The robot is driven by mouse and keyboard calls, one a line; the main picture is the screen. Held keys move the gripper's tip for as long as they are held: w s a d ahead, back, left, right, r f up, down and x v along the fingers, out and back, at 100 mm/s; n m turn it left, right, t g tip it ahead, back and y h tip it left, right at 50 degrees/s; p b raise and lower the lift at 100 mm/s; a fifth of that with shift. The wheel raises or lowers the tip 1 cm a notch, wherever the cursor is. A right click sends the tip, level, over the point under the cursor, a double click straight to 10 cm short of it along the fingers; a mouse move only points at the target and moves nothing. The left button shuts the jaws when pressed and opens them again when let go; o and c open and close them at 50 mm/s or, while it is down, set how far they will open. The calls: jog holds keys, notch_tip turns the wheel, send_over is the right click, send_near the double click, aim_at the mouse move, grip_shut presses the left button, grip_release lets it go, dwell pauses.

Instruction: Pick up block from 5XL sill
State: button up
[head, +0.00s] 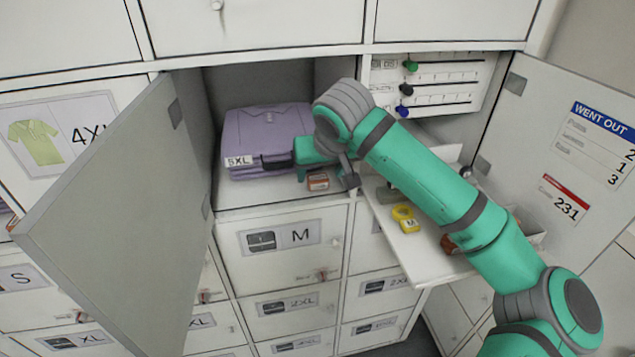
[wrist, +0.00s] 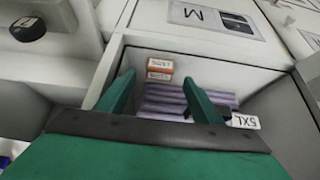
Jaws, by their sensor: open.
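The block (head: 318,181) is small and orange-brown with a pale printed label. It lies at the front edge of the 5XL compartment's sill (head: 270,200), in front of the folded lilac garments (head: 262,135). In the wrist view the block (wrist: 160,68) shows two labelled faces just past the fingertips. My gripper (wrist: 158,80) is open and empty, its two green fingers on either side of the line to the block. In the head view my gripper (head: 316,158) is over the sill, close above the block. Contact cannot be told.
An open grey door (head: 125,205) stands left of the compartment, another door (head: 580,150) right. A pull-out shelf (head: 425,250) holds a yellow tape measure (head: 405,218) and other small items. The 5XL tag (head: 239,160) is on the garments' front.

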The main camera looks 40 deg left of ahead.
aim_at(319, 179)
jog(key=shift+x, duration=2.25)
jog(key=c, duration=1.1)
jog(key=shift+r, duration=0.1)
